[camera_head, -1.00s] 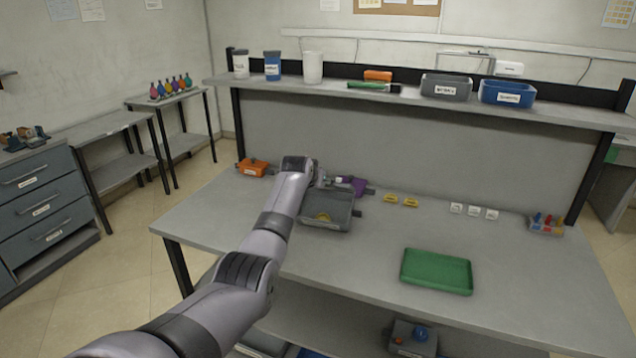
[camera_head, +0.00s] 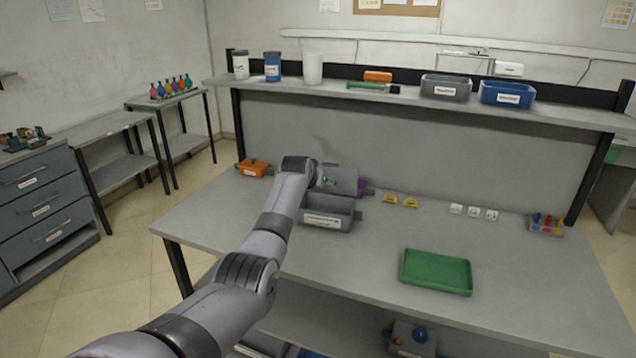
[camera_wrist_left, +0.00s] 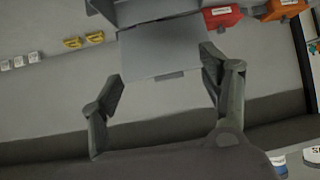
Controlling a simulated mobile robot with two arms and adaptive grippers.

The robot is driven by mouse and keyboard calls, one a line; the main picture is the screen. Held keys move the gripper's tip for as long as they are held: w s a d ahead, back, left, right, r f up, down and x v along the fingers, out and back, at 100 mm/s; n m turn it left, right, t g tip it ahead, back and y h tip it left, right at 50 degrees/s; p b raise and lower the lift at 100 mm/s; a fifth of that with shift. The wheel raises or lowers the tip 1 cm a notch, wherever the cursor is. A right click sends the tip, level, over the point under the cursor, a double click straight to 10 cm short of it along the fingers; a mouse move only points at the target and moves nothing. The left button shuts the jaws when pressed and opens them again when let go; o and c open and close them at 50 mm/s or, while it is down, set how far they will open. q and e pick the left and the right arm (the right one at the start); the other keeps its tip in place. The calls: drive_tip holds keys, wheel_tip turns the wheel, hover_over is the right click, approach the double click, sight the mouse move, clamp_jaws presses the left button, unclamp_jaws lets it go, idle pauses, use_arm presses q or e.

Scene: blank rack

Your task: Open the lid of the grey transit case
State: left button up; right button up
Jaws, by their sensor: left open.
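The grey transit case (camera_head: 327,222) stands on the bench with a white label on its front. Its lid (camera_head: 342,177) is raised, standing up at the back of the case, and the inside is open to view. My left arm reaches in from the left, and its gripper by the lid is mostly hidden in the head view. In the left wrist view my left gripper (camera_wrist_left: 160,65) is open, with its two fingers apart on either side of the lid (camera_wrist_left: 165,52). Contact with the lid cannot be told. My right gripper is not in view.
Yellow pieces (camera_head: 400,201) and white labelled blocks (camera_head: 473,212) lie to the right. A green tray (camera_head: 436,272) is in front. A shelf (camera_head: 420,105) overhangs the back.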

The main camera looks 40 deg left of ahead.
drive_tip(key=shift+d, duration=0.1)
use_arm(q)
drive_tip(key=v, duration=1.2)
idle(0.4)
